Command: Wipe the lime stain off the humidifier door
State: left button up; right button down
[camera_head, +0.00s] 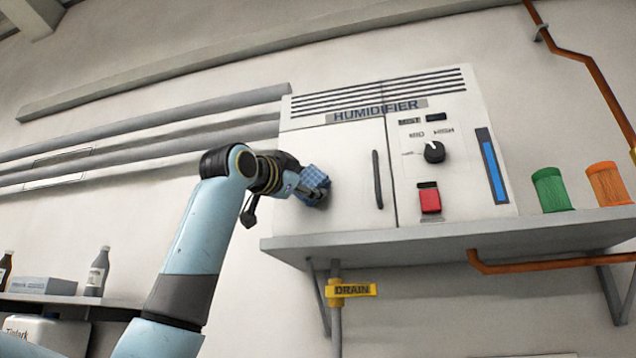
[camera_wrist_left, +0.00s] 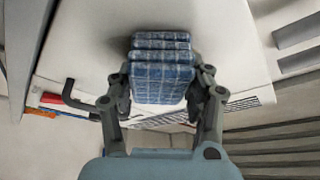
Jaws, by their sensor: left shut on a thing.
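The white humidifier (camera_head: 450,105) stands on a wall shelf, with its door (camera_head: 350,160) shut on its left half. The door has a dark vertical handle (camera_head: 377,180). My left gripper (camera_head: 309,190) is shut on a folded blue checked cloth (camera_head: 318,177), at the left part of the door. In the left wrist view the cloth (camera_wrist_left: 160,75) sits between both fingers, with the white door (camera_wrist_left: 95,40) behind it. Whether the cloth touches the door I cannot tell. No lime stain shows on the visible door. My right gripper is not in view.
The grey shelf (camera_head: 420,240) carries the humidifier, a green spool (camera_head: 551,190) and an orange spool (camera_head: 607,184). A red switch (camera_head: 430,200) and a black dial (camera_head: 434,152) are right of the door. Bottles stand lower left.

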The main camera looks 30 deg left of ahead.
pick_arm(q)
jog(key=shift+s+a, duration=0.25)
jog(key=shift+a, duration=0.8)
jog(key=shift+s+a, duration=0.2)
jog(key=shift+a, duration=0.8)
jog(key=shift+d+r, duration=0.25)
jog(key=shift+r, duration=0.6)
jog(key=shift+w+d, duration=0.3)
jog(key=shift+d, duration=1)
jog(key=shift+w+d, duration=0.35)
jog(key=shift+d, duration=1)
jog(key=shift+w+d, duration=0.3)
jog(key=shift+d, duration=1)
jog(key=shift+w+d, duration=0.15)
jog(key=shift+d, duration=0.35)
jog(key=shift+w+d, duration=0.15)
jog(key=shift+d, duration=0.35)
jog(key=shift+a, duration=0.1)
jog(key=shift+s, duration=0.15)
